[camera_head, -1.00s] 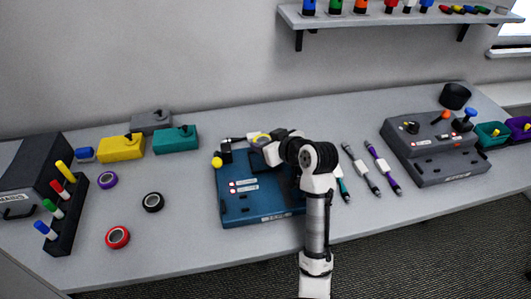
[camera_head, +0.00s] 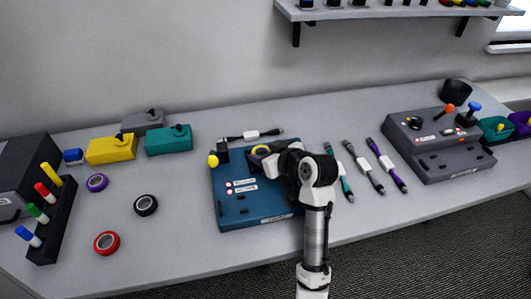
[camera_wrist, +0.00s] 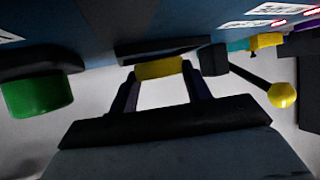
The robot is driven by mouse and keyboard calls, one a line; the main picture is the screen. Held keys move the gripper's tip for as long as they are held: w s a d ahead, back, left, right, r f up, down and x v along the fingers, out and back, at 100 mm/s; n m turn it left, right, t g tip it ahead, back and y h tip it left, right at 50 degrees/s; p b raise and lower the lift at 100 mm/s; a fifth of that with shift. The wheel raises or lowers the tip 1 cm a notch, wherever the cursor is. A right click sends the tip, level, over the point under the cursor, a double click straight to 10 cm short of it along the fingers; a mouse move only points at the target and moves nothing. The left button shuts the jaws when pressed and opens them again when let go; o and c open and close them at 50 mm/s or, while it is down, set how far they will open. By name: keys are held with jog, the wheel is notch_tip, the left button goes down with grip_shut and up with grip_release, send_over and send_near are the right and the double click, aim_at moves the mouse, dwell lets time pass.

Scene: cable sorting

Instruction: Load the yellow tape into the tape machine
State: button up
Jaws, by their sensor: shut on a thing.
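The yellow tape (camera_head: 264,149) is held at the end of my gripper (camera_head: 262,153), over the far part of the blue tape machine (camera_head: 262,208). In the wrist view the yellow tape (camera_wrist: 158,69) sits between the two fingers of my gripper (camera_wrist: 158,74), close to a dark part of the machine (camera_wrist: 100,45). Whether the tape touches the machine I cannot tell. A lever with a yellow knob (camera_head: 213,161) stands at the machine's far left corner; the knob (camera_wrist: 282,95) is at the right in the wrist view. My arm hides the machine's right side.
Purple (camera_head: 97,183), black (camera_head: 146,205) and red (camera_head: 106,243) tapes lie to the left. Yellow (camera_head: 111,149) and teal (camera_head: 168,140) boxes stand behind them. A cable (camera_head: 252,135) lies behind the machine, with others to the right. A grey control box (camera_head: 440,150) stands far right.

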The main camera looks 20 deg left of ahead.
jog(key=shift+f, duration=0.2)
jog(key=o, duration=1)
jog(key=shift+c, duration=0.2)
jog(key=shift+r, duration=0.1)
jog(key=shift+r, duration=0.25)
jog(key=b+v, duration=0.2)
jog(key=v, duration=1)
jog(key=shift+r, duration=0.25)
